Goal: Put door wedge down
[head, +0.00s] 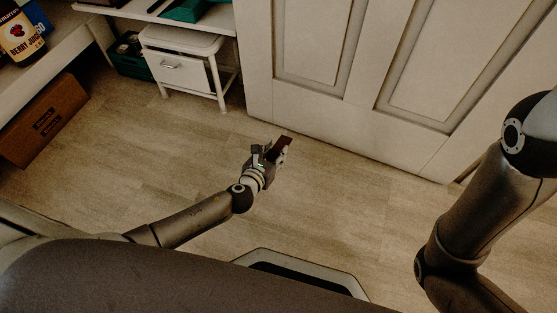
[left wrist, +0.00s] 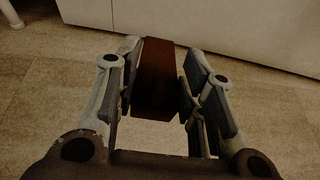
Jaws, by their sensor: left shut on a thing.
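The door wedge (head: 284,143) is a small dark red-brown block held in my left gripper (head: 272,153) in the head view. It also shows in the left wrist view as the brown wedge (left wrist: 158,75), between the two fingers of the left gripper (left wrist: 160,90). The gripper is shut on it. The wedge points away from the gripper towards the white door (head: 316,100). I cannot tell exactly how high it is above the floor. My right arm shows at the right of the head view, but its gripper is out of view.
Wood-look floor (head: 330,215) around the left gripper is clear. A white stool-like stand with a drawer (head: 183,72) is at the upper left. A cardboard box (head: 42,122) lies under the left shelf, which holds a berry juice bottle (head: 22,38). A green crate (head: 130,62) is beside the stand.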

